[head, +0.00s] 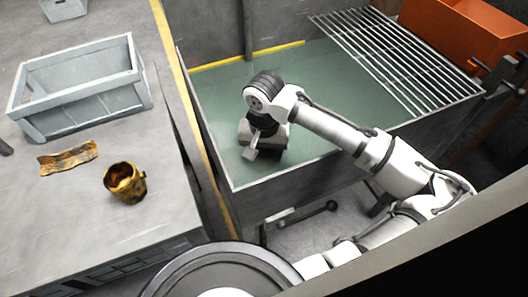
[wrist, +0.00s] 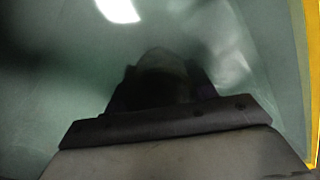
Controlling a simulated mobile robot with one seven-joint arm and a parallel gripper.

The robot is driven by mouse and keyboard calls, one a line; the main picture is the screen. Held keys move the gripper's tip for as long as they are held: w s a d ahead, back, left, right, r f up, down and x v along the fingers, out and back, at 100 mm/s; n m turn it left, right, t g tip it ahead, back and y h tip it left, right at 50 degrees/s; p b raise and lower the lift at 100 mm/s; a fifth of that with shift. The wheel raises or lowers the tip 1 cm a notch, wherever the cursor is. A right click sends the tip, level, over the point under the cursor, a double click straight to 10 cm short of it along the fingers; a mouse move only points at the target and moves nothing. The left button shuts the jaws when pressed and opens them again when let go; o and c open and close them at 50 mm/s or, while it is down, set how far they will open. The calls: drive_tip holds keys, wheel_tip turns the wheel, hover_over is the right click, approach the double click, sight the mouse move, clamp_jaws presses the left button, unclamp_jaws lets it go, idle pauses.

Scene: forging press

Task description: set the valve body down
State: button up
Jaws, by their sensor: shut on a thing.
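My gripper (head: 252,150) points down inside the walls of a green-bottomed tank (head: 330,85), near its front left part. The green may be liquid or a painted floor; I cannot tell. In the wrist view the gripper (wrist: 165,105) is shut on a dark, rounded thing (wrist: 160,72), which I take for the valve body. Its shape is blurred and in shadow, and the gripper and arm mostly hide it in the head view. I cannot tell whether it touches the surface below.
The tank has raised walls, with a yellow-edged strip at left. A metal grate (head: 395,60) spans its right side, near an orange bin (head: 465,30). On the grey bench at left are a grey crate (head: 80,90), a yellow-brown cup (head: 125,183) and a crumpled rag (head: 68,158).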

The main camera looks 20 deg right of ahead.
drive_tip(key=shift+f, duration=0.1)
drive_tip(key=o, duration=1.3)
drive_tip(key=shift+c, duration=0.2)
wheel_tip(320, 180, up, 12)
